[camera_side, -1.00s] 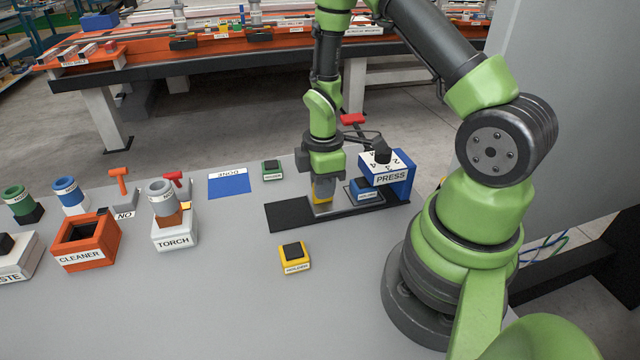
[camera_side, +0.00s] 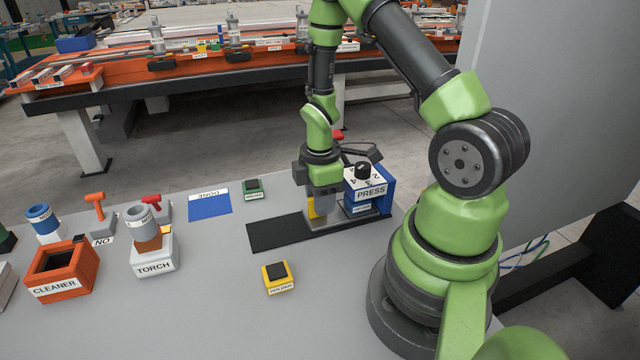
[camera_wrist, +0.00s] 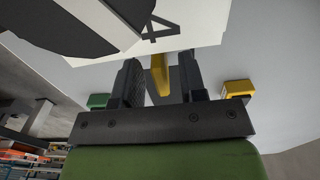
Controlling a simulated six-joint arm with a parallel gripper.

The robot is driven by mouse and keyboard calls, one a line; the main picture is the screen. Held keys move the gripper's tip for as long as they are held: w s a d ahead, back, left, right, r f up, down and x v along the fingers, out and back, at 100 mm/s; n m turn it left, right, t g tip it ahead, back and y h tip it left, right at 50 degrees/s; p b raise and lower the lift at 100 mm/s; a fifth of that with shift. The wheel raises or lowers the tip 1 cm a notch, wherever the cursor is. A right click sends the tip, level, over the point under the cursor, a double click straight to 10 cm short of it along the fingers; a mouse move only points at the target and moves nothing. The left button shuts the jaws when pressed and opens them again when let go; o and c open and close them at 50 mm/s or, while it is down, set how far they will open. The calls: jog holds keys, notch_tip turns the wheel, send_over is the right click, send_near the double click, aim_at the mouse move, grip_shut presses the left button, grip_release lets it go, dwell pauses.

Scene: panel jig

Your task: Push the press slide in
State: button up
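The press (camera_side: 371,190) is a blue frame with a white numbered top, standing at the right end of a dark base rail (camera_side: 270,233). The slide is a grey plate (camera_side: 322,224) with a yellow upright handle (camera_side: 312,209), on the rail just left of the press. My gripper (camera_side: 318,203) points down at the handle, close to the press's left side. In the wrist view the yellow handle (camera_wrist: 160,75) shows between my two dark fingers (camera_wrist: 161,84), with gaps on both sides. The slide's inner end is partly hidden by my gripper and the press.
A yellow block (camera_side: 278,279) with a black top lies in front of the rail. A green block (camera_side: 253,189) and a blue mat (camera_side: 209,204) lie behind it. The torch stand (camera_side: 153,252) and orange cleaner box (camera_side: 60,273) are further left. Table around the yellow block is clear.

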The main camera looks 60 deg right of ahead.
notch_tip(320, 180, up, 9)
jog(key=shift+f, duration=0.1)
jog(key=shift+r, duration=0.4)
jog(key=shift+a+r, duration=0.1)
jog(key=shift+r, duration=0.05)
jog(key=s+a+r+m+t+y, duration=0.1)
jog(key=s+a+r+m+t, duration=0.2)
jog(key=a+r+m, duration=0.3)
jog(key=s+a+r+m+t+y, duration=0.1)
jog(key=s+a+r+m+t, duration=0.3)
jog(key=a+r+m, duration=0.3)
notch_tip(320, 180, up, 4)
jog(key=shift+s+a+r, duration=0.2)
jog(key=shift+s+a, duration=0.25)
jog(key=shift+s, duration=0.25)
